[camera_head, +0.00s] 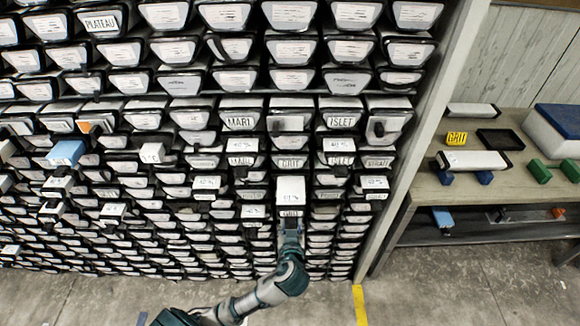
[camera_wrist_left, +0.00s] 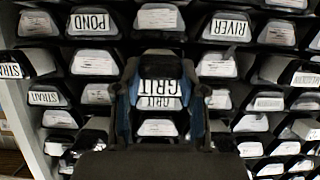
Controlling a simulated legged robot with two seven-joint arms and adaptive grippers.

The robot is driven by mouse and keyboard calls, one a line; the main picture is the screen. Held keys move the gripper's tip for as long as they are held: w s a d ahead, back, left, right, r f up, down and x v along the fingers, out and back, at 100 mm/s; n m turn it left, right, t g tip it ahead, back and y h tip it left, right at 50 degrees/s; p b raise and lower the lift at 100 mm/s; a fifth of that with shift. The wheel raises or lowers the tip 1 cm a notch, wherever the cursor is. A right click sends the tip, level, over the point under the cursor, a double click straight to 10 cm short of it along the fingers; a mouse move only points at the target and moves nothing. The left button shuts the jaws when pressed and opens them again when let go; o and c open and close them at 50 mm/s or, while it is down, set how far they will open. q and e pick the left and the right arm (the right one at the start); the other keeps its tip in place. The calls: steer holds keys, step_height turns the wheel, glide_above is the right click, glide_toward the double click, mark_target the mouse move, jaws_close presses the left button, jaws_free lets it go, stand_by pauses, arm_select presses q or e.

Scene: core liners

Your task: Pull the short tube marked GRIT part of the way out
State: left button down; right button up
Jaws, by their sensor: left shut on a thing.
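The short tube marked GRIT (camera_head: 290,190) sticks out of the rack low in the middle of the head view, its pale top showing and its label on its front end. My left gripper (camera_head: 290,230) is at that front end, coming from below, and is shut on it. In the left wrist view the GRIT label (camera_wrist_left: 160,84) shows upside down between my two blue-sided fingers (camera_wrist_left: 164,105). A second GRIT label (camera_wrist_left: 158,103) shows just below it there. Another tube marked GRIT (camera_head: 291,162) is higher in the same column. My right gripper is not in view.
Neighbouring tubes marked MARL (camera_head: 240,122) and ISLET (camera_head: 342,121) fill the rack, several jutting out. A bench (camera_head: 430,200) at the right holds a yellow block marked GRIT (camera_head: 456,138), a white tube (camera_head: 472,160) and a black tray (camera_head: 500,139).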

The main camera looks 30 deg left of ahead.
arm_select(q)
steer(key=shift+s+d, duration=0.55)
steer(key=shift+s, duration=0.35)
steer(key=shift+s+d, duration=0.55)
steer(key=shift+s, duration=0.35)
steer(key=c, duration=0.6)
jaws_free()
steer(key=shift+f, duration=0.1)
